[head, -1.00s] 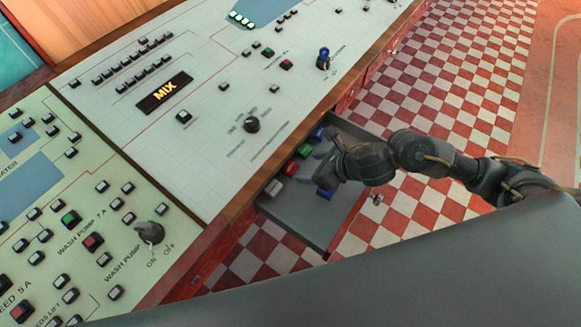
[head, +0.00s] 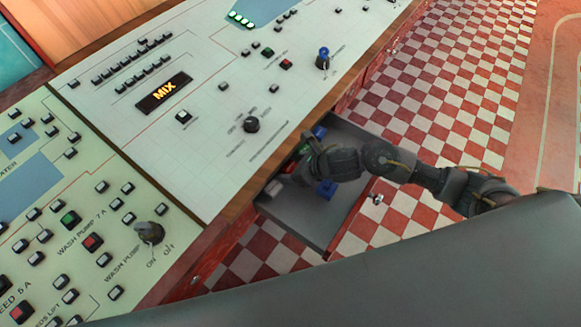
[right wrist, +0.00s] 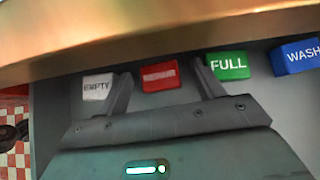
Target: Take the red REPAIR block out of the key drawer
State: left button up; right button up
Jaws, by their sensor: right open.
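The red block (right wrist: 159,77) lies in the open key drawer (head: 309,229), near its wall under the console edge. In the right wrist view its lettering is too blurred to read. My right gripper (right wrist: 165,88) is open, with one fingertip on each side of the red block; whether they touch it I cannot tell. My left gripper is not in view.
Beside the red block are a white EMPTY block (right wrist: 97,88), a green FULL block (right wrist: 228,66) and a blue WASH block (right wrist: 297,56). Another blue block (head: 326,189) lies nearer the drawer's front. The console edge (right wrist: 140,35) overhangs the row.

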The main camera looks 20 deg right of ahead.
jog(key=shift+c, duration=0.5)
jog(key=c, duration=1)
jog(key=shift+o, duration=0.2)
